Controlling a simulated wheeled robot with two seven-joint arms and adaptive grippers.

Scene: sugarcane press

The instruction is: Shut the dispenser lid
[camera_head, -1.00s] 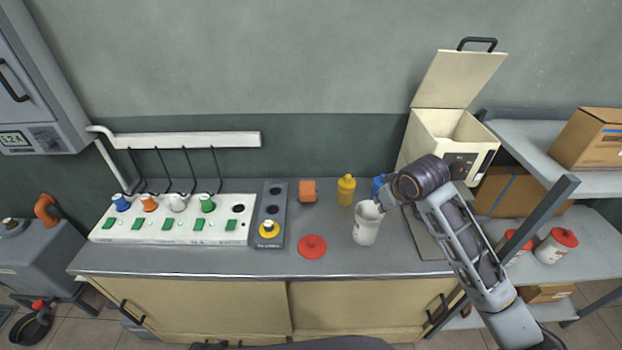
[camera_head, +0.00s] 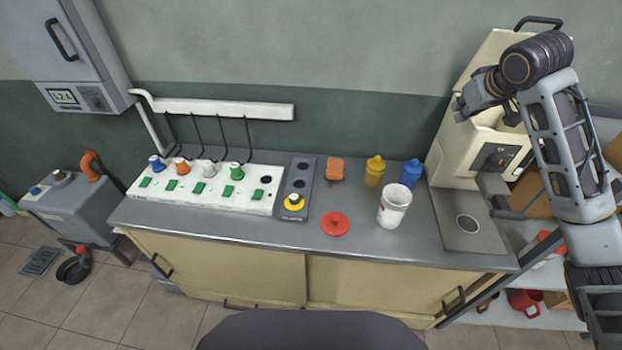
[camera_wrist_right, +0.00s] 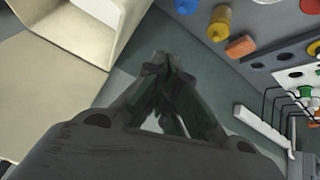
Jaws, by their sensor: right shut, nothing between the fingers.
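The cream dispenser (camera_head: 455,152) stands at the right end of the counter. Its lid (camera_head: 488,52) is up and open, leaning back, with a black handle (camera_head: 540,21) on its top edge. My right gripper (camera_head: 459,108) is raised at the left side of the lid, near the box's open top, and my arm hides part of the lid and opening. In the right wrist view the fingers (camera_wrist_right: 163,68) are shut and empty, with the box opening (camera_wrist_right: 92,28) at upper left and the lid panel (camera_wrist_right: 38,95) at left. My left gripper is not in view.
A white cup (camera_head: 394,207), blue bottle (camera_head: 411,173), yellow bottle (camera_head: 374,170), orange block (camera_head: 334,168) and red lid (camera_head: 335,223) are on the counter. A white switch panel (camera_head: 205,187) is at left. Shelves with boxes and red items stand at right.

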